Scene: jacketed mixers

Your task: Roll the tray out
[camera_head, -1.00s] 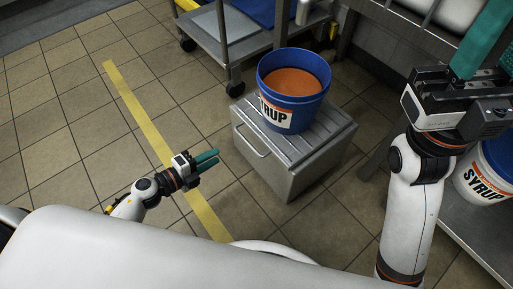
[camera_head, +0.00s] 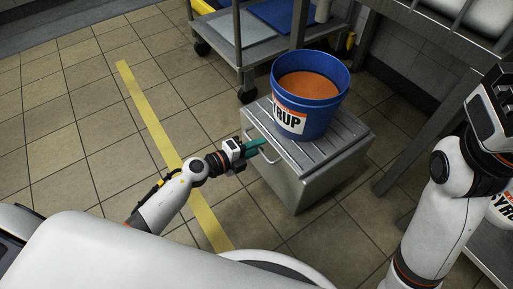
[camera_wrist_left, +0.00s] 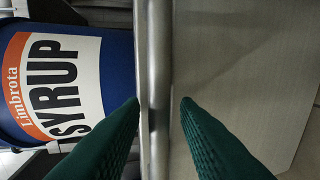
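A steel box with a slatted top (camera_head: 345,128) and a bar handle (camera_head: 262,152) on its front-left side stands on the floor; it appears to be the tray. A blue bucket labelled SYRUP (camera_head: 310,95), filled with orange-brown contents, stands on top. My left gripper (camera_head: 262,146) is at the handle. In the left wrist view, its green fingers (camera_wrist_left: 160,103) are open, one on each side of the handle bar (camera_wrist_left: 160,60), with gaps visible. My right gripper is cut off at the right edge, with its fingers out of frame.
A wheeled cart (camera_head: 232,50) stands behind the box. A metal table or rack leg (camera_head: 408,150) is to its right. A second syrup bucket (camera_head: 502,212) sits on a low shelf at the right edge. Tiled floor with a yellow stripe (camera_head: 150,115) is clear at left.

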